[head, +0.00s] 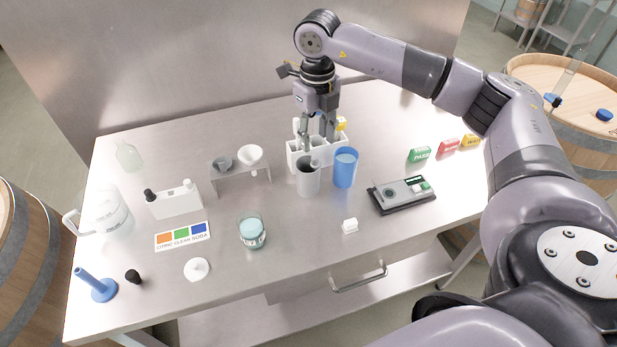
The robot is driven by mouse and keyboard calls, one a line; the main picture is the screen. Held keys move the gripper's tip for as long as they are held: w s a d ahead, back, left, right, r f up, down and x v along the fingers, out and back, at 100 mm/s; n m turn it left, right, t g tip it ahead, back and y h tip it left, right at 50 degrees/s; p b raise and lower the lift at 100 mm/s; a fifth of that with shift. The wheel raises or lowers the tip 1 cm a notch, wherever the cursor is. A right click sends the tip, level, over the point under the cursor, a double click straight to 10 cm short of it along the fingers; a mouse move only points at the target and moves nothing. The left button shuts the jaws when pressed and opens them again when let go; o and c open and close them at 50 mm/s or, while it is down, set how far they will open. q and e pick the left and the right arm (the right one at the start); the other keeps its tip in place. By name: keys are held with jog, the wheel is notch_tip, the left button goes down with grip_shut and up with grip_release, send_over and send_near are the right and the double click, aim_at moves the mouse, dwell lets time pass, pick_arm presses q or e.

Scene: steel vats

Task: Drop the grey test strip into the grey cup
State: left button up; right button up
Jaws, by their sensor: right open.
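The grey cup (307,180) stands upright near the middle of the steel table, just left of a blue cup (345,170). A small grey shape shows at the grey cup's mouth; I cannot tell whether it is the test strip. I cannot make out the grey test strip clearly anywhere else. My right gripper (317,143) points down, open, just behind and above the grey cup, in front of a white rack (294,155). The gripper partly hides the rack and what stands in it. My left gripper is not in view.
A grey device (402,194) lies right of the cups. The front right tabletop is mostly clear.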

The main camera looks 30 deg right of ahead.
notch_tip(320, 180, up, 11)
jog(key=shift+r, duration=0.15)
dwell(0.6)
